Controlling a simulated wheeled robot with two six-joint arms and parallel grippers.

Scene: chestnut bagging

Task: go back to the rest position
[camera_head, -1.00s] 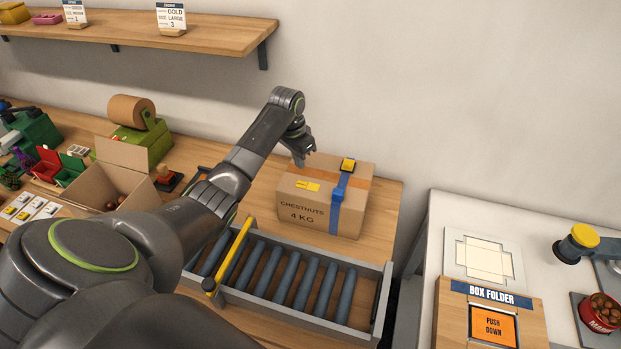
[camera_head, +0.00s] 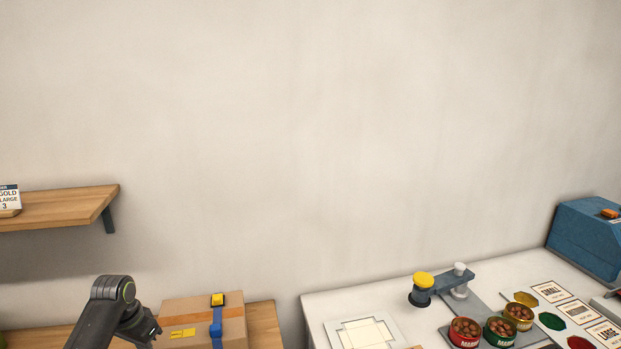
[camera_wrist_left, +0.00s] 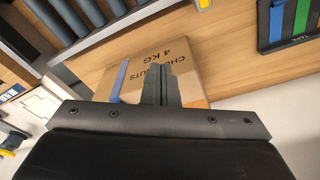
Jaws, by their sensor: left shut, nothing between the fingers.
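My left arm (camera_head: 112,300) comes up at the bottom left of the head view, left of the taped carton (camera_head: 195,316). Its fingertips are not clearly visible there. In the left wrist view my left gripper (camera_wrist_left: 161,85) has its two fingers together with nothing between them. Behind the fingers is the carton (camera_wrist_left: 188,52), marked CHESTNUTS 4 KG, with a blue strap. The fingers overlap it in the picture; I cannot tell the exact gap. My right gripper is in neither view.
A wooden shelf (camera_head: 65,207) is on the wall at the left. The white table (camera_head: 318,306) at the right holds a yellow-topped device (camera_head: 423,281), open tins of chestnuts (camera_head: 465,331), cards and a blue machine (camera_head: 590,240). Rollers (camera_wrist_left: 85,12) show in the wrist view. The wall area above is clear.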

